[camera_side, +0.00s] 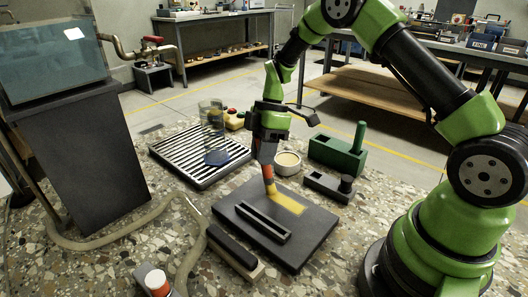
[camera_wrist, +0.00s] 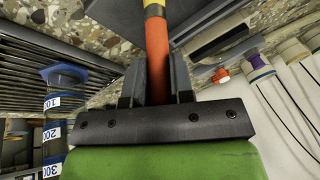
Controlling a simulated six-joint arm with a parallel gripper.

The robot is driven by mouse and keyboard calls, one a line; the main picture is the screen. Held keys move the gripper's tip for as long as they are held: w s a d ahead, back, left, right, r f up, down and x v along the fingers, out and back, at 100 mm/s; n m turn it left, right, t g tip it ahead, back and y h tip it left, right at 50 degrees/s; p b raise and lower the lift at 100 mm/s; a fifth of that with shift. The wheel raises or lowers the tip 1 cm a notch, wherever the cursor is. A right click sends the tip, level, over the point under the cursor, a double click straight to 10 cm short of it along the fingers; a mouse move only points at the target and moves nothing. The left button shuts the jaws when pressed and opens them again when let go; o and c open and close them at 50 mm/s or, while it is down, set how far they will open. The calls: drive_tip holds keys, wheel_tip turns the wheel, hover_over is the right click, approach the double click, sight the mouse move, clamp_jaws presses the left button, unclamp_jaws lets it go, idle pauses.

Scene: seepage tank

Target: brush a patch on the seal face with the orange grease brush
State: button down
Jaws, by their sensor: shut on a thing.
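The orange grease brush (camera_side: 267,173) is in my gripper (camera_side: 266,152), with its tip pointing down. In the wrist view the orange handle (camera_wrist: 157,50) stands between the two dark fingers (camera_wrist: 154,88), with a yellow band at the picture's top edge. A dark slab (camera_side: 310,233), which looks like the seal face, lies on the speckled table. A yellow patch (camera_side: 288,204) shows near its back edge. The brush's lower end is at the patch's left end; I cannot tell whether it touches. A dark slotted bar (camera_side: 263,222) lies on the slab in front of the patch.
A slatted tray (camera_side: 180,158) holding a clear cylinder (camera_side: 212,120) stands behind left. A white round dish (camera_side: 287,162), a green block (camera_side: 336,156) and a dark holder (camera_side: 327,186) stand behind the slab. A dark-and-wood brush-like tool (camera_side: 233,249) and a hose (camera_side: 120,242) lie left.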

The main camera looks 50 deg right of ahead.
drive_tip(key=shift+s, duration=1)
drive_tip(key=shift+s, duration=0.1)
drive_tip(key=shift+s, duration=0.95)
drive_tip(key=shift+s, duration=1)
drive_tip(key=shift+s, duration=1)
